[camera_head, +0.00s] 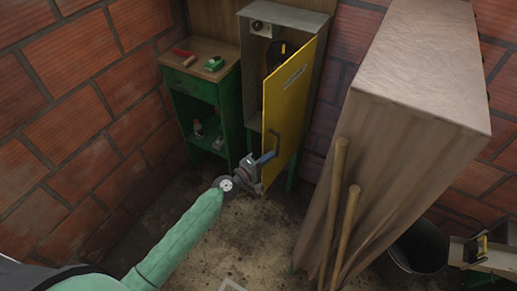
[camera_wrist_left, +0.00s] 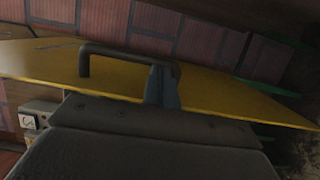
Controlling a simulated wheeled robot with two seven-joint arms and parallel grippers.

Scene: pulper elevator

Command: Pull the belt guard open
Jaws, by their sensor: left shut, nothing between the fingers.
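The belt guard (camera_head: 284,110) is a yellow door on a grey metal cabinet, standing partly open with the cabinet's inside showing. Its dark bar handle (camera_head: 276,141) is low on the door's face. It also shows in the left wrist view (camera_wrist_left: 120,49) against the yellow panel (camera_wrist_left: 215,90). My left gripper (camera_head: 266,158) is at the lower end of the handle, shut with nothing held. In the left wrist view its blue-grey fingers (camera_wrist_left: 162,86) overlap the handle's right end; whether they touch it is unclear. My right gripper is not in view.
A green cabinet (camera_head: 205,95) with a red tool and a green item on top stands left of the guard. Bare floor (camera_head: 262,225) lies in front.

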